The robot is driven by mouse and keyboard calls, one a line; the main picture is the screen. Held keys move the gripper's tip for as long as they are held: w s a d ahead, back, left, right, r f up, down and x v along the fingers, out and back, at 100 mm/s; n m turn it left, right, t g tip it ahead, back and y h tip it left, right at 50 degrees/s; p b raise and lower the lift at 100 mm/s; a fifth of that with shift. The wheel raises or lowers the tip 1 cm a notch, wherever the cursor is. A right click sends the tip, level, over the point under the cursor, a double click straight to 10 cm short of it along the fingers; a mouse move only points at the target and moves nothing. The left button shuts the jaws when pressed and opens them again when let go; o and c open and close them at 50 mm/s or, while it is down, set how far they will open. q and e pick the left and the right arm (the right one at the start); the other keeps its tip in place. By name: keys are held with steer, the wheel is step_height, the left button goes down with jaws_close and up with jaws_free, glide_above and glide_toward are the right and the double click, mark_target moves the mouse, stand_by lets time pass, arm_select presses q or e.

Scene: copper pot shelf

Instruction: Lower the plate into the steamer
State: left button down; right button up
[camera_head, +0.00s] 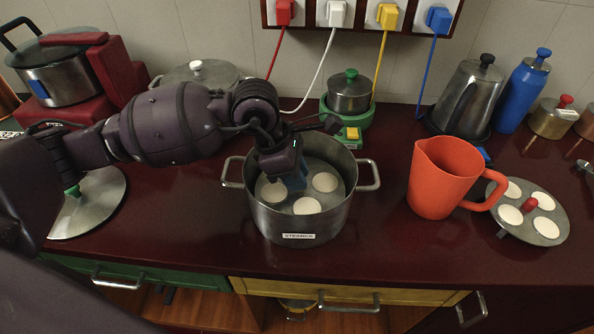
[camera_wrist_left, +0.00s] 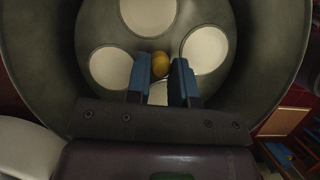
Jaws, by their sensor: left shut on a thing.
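The steamer (camera_head: 298,226) is a large steel two-handled pot labelled STEAMER in the middle of the counter. Its wall also surrounds the left wrist view (camera_wrist_left: 45,50). A round grey plate (camera_head: 291,200) with several white discs lies level inside the pot, below the rim; it also shows in the left wrist view (camera_wrist_left: 158,38). My left gripper (camera_head: 295,182) reaches down into the pot, its blue fingers shut on the plate's yellow knob (camera_wrist_left: 160,63). I cannot tell whether the plate touches anything beneath it. My right gripper is not in view.
An orange jug (camera_head: 443,178) stands right of the steamer, beside a second plate with a red knob (camera_head: 545,222). A kettle (camera_head: 468,98) and blue bottle (camera_head: 524,92) stand behind. A small pot on a green base (camera_head: 349,106) is behind the steamer. A lid (camera_head: 92,212) lies left.

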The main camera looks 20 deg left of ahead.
arm_select(q)
steer(key=shift+f+b, duration=0.45)
steer(key=shift+f, duration=0.7)
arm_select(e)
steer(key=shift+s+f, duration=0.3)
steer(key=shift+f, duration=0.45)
arm_select(q)
steer(key=c, duration=0.9)
jaws_free()
steer(key=p+v, duration=0.1)
steer(key=v, duration=0.9)
steer(key=shift+r, duration=0.4)
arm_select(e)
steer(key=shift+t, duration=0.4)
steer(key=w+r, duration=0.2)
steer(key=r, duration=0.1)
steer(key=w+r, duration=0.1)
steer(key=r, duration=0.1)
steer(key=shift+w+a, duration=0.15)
arm_select(q)
steer(key=shift+a, duration=0.15)
